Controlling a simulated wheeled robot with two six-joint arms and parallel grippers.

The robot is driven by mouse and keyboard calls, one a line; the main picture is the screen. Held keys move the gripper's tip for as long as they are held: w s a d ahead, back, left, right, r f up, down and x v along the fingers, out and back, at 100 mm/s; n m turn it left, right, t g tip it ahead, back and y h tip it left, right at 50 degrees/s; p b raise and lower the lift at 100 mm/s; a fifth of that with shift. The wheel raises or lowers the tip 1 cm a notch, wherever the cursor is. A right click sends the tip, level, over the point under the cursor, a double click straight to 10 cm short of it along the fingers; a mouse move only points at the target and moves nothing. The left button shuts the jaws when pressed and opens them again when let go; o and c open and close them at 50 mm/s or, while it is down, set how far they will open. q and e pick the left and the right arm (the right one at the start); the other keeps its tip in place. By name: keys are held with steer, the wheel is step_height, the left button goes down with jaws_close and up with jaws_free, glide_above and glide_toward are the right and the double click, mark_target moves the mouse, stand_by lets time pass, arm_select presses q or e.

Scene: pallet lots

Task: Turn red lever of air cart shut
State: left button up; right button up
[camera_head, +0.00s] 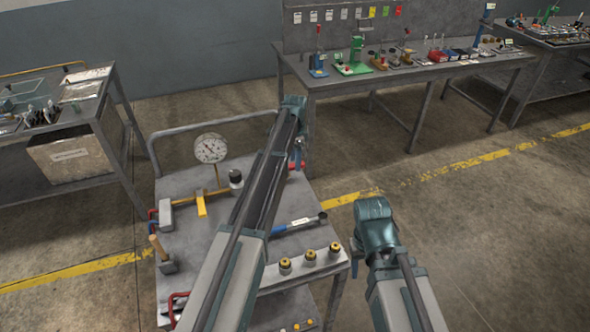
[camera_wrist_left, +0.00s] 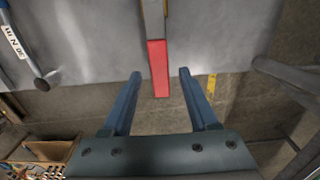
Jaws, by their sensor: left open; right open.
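The red lever (camera_wrist_left: 159,68) shows in the left wrist view as a flat red handle on a metallic stem, pointing toward my gripper. In the head view a bit of red (camera_head: 297,166) shows beside my left arm, at the cart's far right edge; my arm hides much around it. My left gripper (camera_wrist_left: 160,73) is open, with a finger on each side of the handle's end and a gap on both sides. The air cart (camera_head: 190,239) has a grey top. My right gripper (camera_head: 358,246) is right of the cart, its fingers barely visible.
On the cart are a round gauge (camera_head: 210,148), a yellow lever (camera_head: 201,203), a hammer (camera_head: 162,255), a blue wrench (camera_head: 297,223) and several brass fittings (camera_head: 310,257). A workbench (camera_head: 420,72) stands behind, a table (camera_head: 92,108) at left. Floor at right is clear.

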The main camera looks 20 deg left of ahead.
arm_select(q)
steer(key=shift+f, duration=0.55)
steer(key=shift+c, duration=0.2)
jaws_close()
stand_by(0.9)
